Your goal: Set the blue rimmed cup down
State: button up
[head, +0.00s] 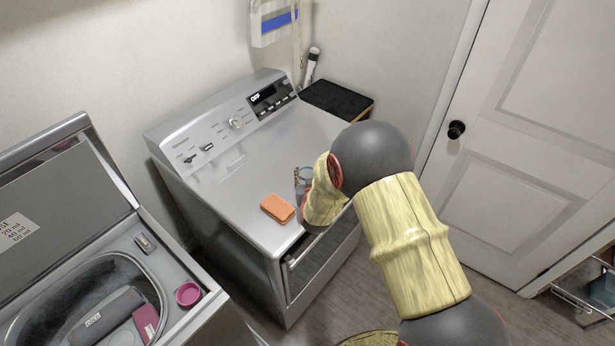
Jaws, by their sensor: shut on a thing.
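My gripper (299,184) is over the front right part of the grey dryer top (240,200), mostly hidden behind my own wrist and forearm. A small piece of a blue-grey rounded thing, which looks like the blue rimmed cup (304,174), shows at the gripper. The gripper is shut on it. Most of the cup is hidden, so its tilt is unclear. I cannot tell whether its base touches the dryer top or hangs just above it.
An orange sponge-like block (278,208) lies left of the gripper near the dryer's front edge. The middle and left of the dryer top are clear. An open topload washer (180,325) with a pink round cup (188,293) stands at left. A door (530,130) is at right.

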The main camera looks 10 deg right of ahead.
jog(key=shift+f, duration=0.15)
jog(key=o, duration=1.1)
jog(key=shift+o, duration=0.2)
